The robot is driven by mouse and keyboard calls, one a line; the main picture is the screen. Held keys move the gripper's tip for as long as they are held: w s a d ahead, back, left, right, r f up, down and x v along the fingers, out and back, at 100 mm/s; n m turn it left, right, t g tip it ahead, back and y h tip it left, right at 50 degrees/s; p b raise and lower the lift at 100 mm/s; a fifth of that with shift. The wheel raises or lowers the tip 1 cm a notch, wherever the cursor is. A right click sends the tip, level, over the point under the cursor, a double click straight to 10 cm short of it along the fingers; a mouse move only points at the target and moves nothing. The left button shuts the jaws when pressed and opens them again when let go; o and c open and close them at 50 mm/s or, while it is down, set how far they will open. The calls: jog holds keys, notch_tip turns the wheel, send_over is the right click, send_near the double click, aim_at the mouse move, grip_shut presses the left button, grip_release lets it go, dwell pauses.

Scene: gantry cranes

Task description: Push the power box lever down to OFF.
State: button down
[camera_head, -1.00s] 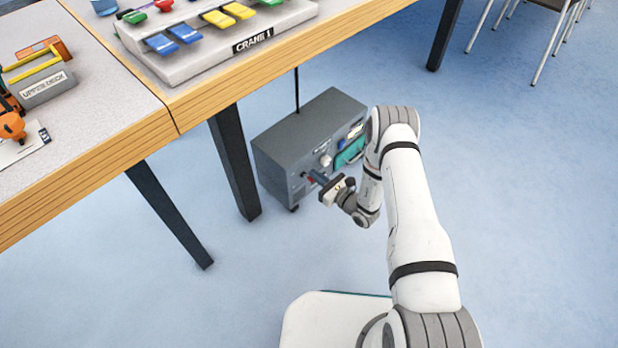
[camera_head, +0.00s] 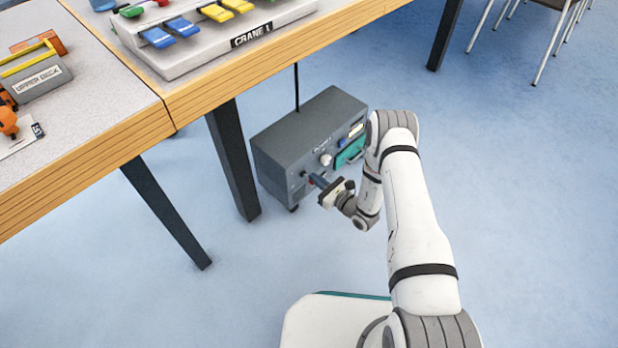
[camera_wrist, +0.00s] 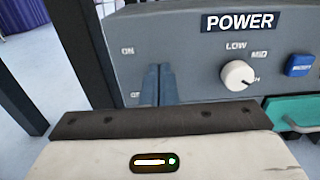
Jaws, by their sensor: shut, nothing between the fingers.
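The grey power box (camera_head: 300,135) stands on the floor under the table edge. In the wrist view its front panel (camera_wrist: 190,55) shows the POWER label, an ON mark and a partly covered mark below it. My gripper (camera_head: 313,179) is shut and empty, its fingertips at the left part of the box front.
A white dial (camera_wrist: 237,75), a blue button (camera_wrist: 299,65) and a teal handle (camera_head: 350,150) are to the right on the box. Dark table legs (camera_head: 233,160) stand close to its left. The table (camera_head: 190,110) overhangs the box. Open floor (camera_head: 520,220) lies to the right.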

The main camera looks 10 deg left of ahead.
notch_tip(320, 180, down, 2)
jog(key=shift+f+b, duration=0.25)
jog(key=shift+b, duration=0.65)
jog(key=shift+r, duration=0.1)
jog(key=p+v, duration=0.2)
jog(key=v, duration=0.5)
jog(key=shift+r, duration=0.45)
dwell(0.4)
